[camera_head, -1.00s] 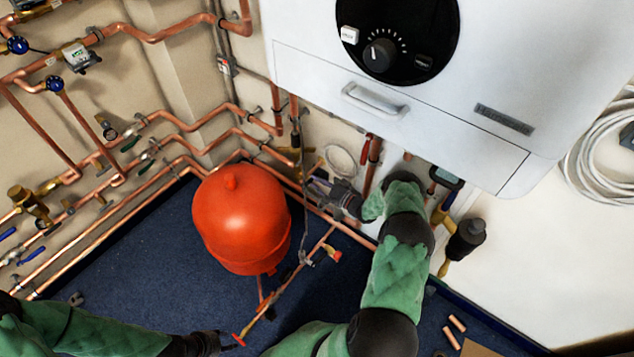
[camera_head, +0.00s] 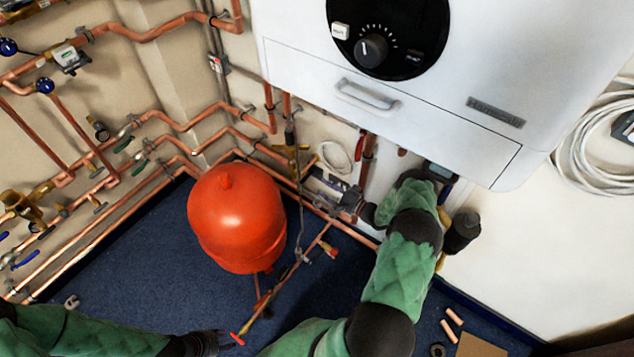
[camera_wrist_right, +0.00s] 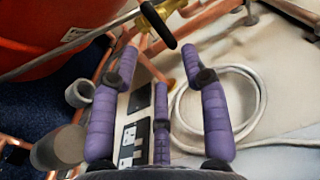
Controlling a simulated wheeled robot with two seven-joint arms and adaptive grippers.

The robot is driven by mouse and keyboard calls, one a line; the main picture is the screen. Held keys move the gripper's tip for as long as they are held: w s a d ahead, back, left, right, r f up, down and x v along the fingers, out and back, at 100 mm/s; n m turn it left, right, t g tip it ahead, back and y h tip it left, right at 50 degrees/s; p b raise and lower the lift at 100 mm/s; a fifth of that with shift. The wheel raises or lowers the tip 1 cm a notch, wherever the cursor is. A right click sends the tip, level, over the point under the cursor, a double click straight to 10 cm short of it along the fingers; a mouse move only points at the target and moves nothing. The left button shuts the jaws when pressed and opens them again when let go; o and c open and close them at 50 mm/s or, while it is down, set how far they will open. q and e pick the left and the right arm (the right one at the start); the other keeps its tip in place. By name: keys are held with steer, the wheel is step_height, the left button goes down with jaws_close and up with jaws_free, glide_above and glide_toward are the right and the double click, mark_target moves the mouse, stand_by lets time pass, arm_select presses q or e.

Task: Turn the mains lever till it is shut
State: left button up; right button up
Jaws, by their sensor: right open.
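A brass valve with a dark lever (camera_head: 291,148) sits on the copper pipes just left of the boiler's lower edge. I take this for the mains lever. In the right wrist view the dark lever (camera_wrist_right: 158,25) lies slanted across the brass body at the top. My right gripper (camera_head: 318,178) is just below and to the right of it, with its purple fingers apart. In the wrist view the open fingers (camera_wrist_right: 150,52) point toward the lever and nothing is between them. My left gripper (camera_head: 214,341) is low in the head view, far from the lever; its fingers are unclear.
A red expansion vessel (camera_head: 236,218) stands left of my right gripper. The white boiler (camera_head: 390,120) hangs above my right arm. A coiled white hose (camera_wrist_right: 253,95) lies right of the fingers. Copper pipes run along the wall. The blue floor (camera_head: 130,255) is mostly clear.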

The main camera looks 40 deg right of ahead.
steer(key=shift+v, duration=2.45)
